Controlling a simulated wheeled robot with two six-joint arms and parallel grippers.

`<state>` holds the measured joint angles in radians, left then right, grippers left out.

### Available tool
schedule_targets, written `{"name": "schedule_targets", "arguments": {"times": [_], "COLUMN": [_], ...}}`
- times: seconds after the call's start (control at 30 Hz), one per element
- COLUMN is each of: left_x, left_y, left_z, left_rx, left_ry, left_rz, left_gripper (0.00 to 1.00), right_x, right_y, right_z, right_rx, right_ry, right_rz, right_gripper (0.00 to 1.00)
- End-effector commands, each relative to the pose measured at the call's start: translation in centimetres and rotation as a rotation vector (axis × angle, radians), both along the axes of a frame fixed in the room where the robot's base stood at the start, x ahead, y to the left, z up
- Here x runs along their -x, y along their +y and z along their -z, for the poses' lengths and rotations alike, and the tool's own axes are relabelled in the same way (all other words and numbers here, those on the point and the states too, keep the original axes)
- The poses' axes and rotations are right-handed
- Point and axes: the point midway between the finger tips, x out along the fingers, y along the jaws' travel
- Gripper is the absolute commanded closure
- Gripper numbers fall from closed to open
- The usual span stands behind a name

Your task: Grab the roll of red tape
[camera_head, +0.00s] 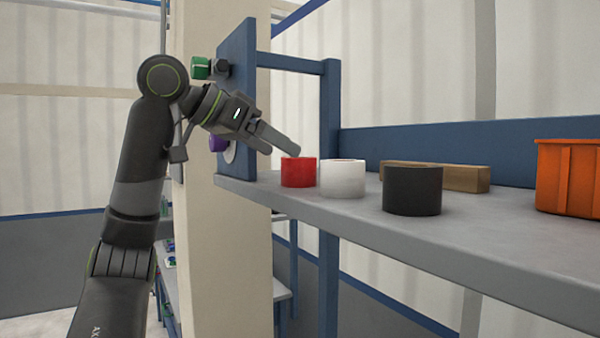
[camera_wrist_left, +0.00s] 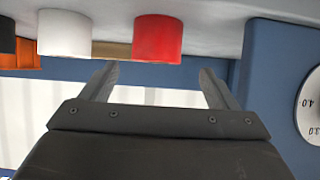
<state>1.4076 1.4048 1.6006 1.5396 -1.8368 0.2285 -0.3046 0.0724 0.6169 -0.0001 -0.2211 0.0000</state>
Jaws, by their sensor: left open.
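The red tape roll (camera_head: 298,173) stands on the grey shelf (camera_head: 400,225), leftmost in a row of rolls. A white roll (camera_head: 342,179) stands right beside it, and a black roll (camera_head: 412,191) stands further right. My left gripper (camera_head: 282,148) is open and empty, just above and to the left of the red roll in the head view. In the left wrist view, which looks upside down, the red roll (camera_wrist_left: 157,39) lies beyond the two spread fingers (camera_wrist_left: 158,85), roughly between them. The white roll (camera_wrist_left: 65,33) is left of it there. My right gripper is not in view.
A wooden block (camera_head: 466,178) lies behind the black roll. An orange bin (camera_head: 568,178) stands at the shelf's right. A blue upright panel (camera_head: 237,95) with a dial stands close at the shelf's left end. Bare shelf lies in front of the rolls.

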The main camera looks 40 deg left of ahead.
Motion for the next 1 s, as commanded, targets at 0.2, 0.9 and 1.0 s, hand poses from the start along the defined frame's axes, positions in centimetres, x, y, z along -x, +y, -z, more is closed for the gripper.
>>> {"name": "schedule_targets", "arguments": {"times": [0.2,0.9,1.0], "left_x": [-1.3,-5.2,-5.2], "left_y": [-0.4,-2.0,-2.0], "left_z": [0.6,2.6,2.6], "left_rx": [0.0,0.0,0.0], "left_ry": [0.002,0.0,0.0], "left_rz": [0.001,0.0,0.0], "left_gripper": [0.18,0.29,0.42], "right_x": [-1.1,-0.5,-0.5], "right_y": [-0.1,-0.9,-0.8], "right_z": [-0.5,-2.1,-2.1], "right_rx": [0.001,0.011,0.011], "right_ry": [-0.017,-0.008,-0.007], "right_rz": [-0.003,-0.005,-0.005], "right_gripper": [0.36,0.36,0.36]}}
